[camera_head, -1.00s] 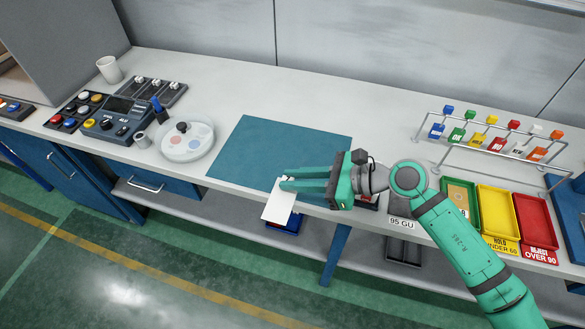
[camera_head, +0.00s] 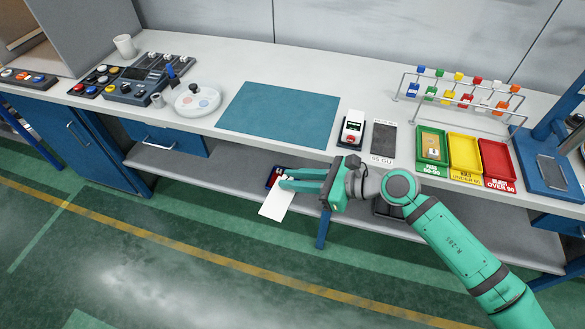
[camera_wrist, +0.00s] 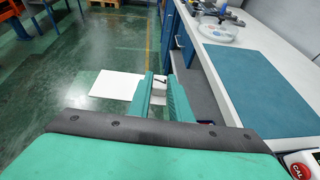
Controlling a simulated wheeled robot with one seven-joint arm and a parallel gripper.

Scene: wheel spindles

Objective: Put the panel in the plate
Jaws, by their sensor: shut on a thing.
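A flat white panel (camera_head: 274,203) is held at the fingertips of my gripper (camera_head: 284,180), in front of the bench and below its top in the head view. In the wrist view the panel (camera_wrist: 116,86) sticks out to the left of the fingers, and a small white part with a dark mark (camera_wrist: 157,90) shows between the green fingers (camera_wrist: 160,88). A round white plate (camera_head: 184,106) with coloured spots and a dark knob stands on the bench, left of the blue mat. It also shows in the wrist view (camera_wrist: 208,35), well away from the panel.
The blue mat (camera_head: 281,115) is bare. Right of it are a red-and-white device (camera_head: 352,129), a dark pad (camera_head: 383,138) and green, yellow and red trays (camera_head: 465,155). A control console (camera_head: 135,84) stands left of the plate. A lower shelf (camera_head: 225,174) runs under the bench.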

